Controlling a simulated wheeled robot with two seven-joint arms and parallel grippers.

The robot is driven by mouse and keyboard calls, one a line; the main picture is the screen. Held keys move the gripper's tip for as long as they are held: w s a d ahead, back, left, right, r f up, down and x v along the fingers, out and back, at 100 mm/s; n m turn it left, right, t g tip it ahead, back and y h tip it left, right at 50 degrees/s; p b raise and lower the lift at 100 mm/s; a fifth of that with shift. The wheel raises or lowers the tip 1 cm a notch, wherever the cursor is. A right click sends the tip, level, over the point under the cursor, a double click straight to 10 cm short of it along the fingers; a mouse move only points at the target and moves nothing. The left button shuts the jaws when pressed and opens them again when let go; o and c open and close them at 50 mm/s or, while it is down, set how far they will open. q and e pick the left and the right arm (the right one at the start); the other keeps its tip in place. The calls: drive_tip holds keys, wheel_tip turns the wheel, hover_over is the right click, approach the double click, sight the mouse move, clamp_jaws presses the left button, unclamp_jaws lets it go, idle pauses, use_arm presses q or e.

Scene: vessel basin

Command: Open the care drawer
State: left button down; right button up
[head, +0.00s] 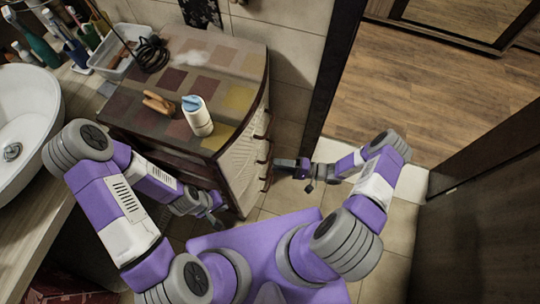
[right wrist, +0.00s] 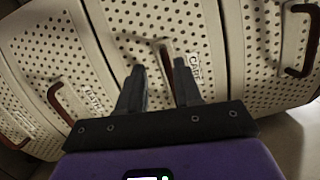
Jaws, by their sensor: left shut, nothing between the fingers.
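The care drawer's perforated cream front (right wrist: 205,25) fills the middle of the right wrist view; its small label (right wrist: 193,62) is hard to read, so I cannot confirm the name. A brown handle (right wrist: 166,62) on it lies between my right gripper's fingertips (right wrist: 158,78), which are spread apart. I cannot tell whether they touch it. In the head view my right gripper (head: 281,168) is beside the cabinet's drawer fronts (head: 241,172), which look closed. My left gripper (head: 215,212) is shut and empty, low beside the cabinet's near side.
The cabinet's patchwork top (head: 215,60) carries a white bottle with a blue cap (head: 197,118), a brown object (head: 158,103) and a dark cable (head: 150,54). A white basin (head: 25,105) is left. A dark door frame (head: 338,70) stands right of the cabinet.

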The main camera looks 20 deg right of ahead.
sight(270, 151)
drive_tip(key=w+t, duration=0.1)
drive_tip(key=w, duration=0.1)
drive_tip(key=w+a+t, duration=0.1)
drive_tip(key=w, duration=0.1)
drive_tip(key=w+a+r+t+b, duration=0.1)
drive_tip(key=w+t, duration=0.1)
drive_tip(key=shift+w+a+m, duration=0.1)
drive_tip(key=shift+a+m, duration=0.1)
drive_tip(key=shift+m, duration=0.1)
clamp_jaws()
